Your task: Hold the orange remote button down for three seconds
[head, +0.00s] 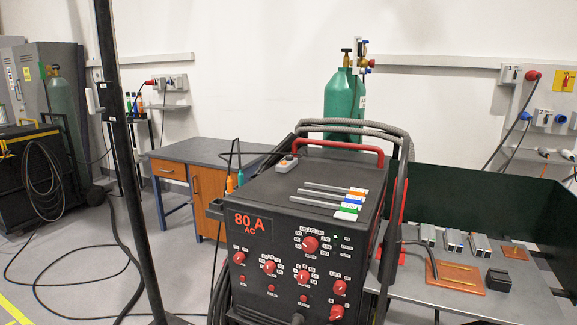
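A small grey remote box (287,163) rests on the rear left of the welding machine's black top. Its orange button (289,157) faces up and nothing covers it. The picture is too small to tell whether the button is pressed. My gripper is not in view, and nothing touches the remote.
The welding machine (262,258) has a red handle (340,146) and thick cables beside the remote. Labelled rods (335,198) lie on its top. A dark upright pole (126,170) stands at left. A metal table (420,300) is at right. Cables lie on the floor.

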